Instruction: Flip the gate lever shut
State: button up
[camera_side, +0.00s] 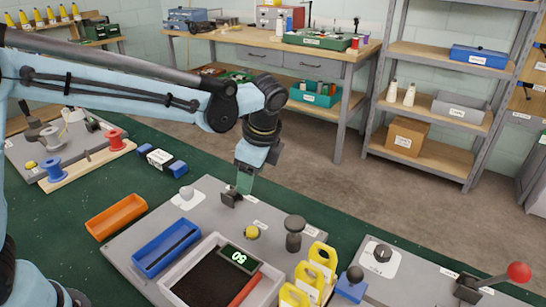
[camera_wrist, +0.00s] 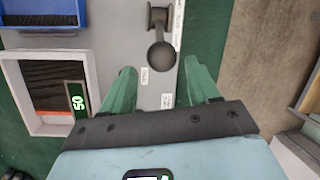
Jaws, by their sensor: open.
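My gripper (camera_side: 244,184) points down over the grey work panel. In the wrist view its two green fingers (camera_wrist: 158,75) are spread apart with nothing between them. A dark lever-like fitting (camera_side: 230,197) stands on the panel close to the fingertips in the side view. In the wrist view a dark fitting with a round knob (camera_wrist: 162,55) lies just ahead of the fingers. A separate lever with a red ball knob (camera_side: 519,271) stands at the lower right. Labels are too small to read, so I cannot tell for certain which is the gate lever.
A dark mushroom-shaped knob (camera_side: 294,225) and a small yellow knob (camera_side: 252,232) stand nearby. A blue bin (camera_side: 167,247), a white-framed tray (camera_side: 195,255) and several yellow pieces (camera_side: 322,256) are toward the front. An orange bin (camera_side: 116,216) lies left on green cloth.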

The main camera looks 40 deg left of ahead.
jog(key=v, duration=1)
jog(key=shift+r, duration=0.3)
jog(key=shift+s, duration=0.1)
jog(key=s+a+f+n+t+h, duration=0.3)
jog(key=s+a+f+n+t, duration=0.3)
jog(key=s+a+n, duration=0.6)
jog(key=shift+s+f+n, duration=0.25)
jog(key=shift+f+n, duration=0.3)
jog(key=shift+n, duration=0.95)
jog(key=shift+a, duration=0.1)
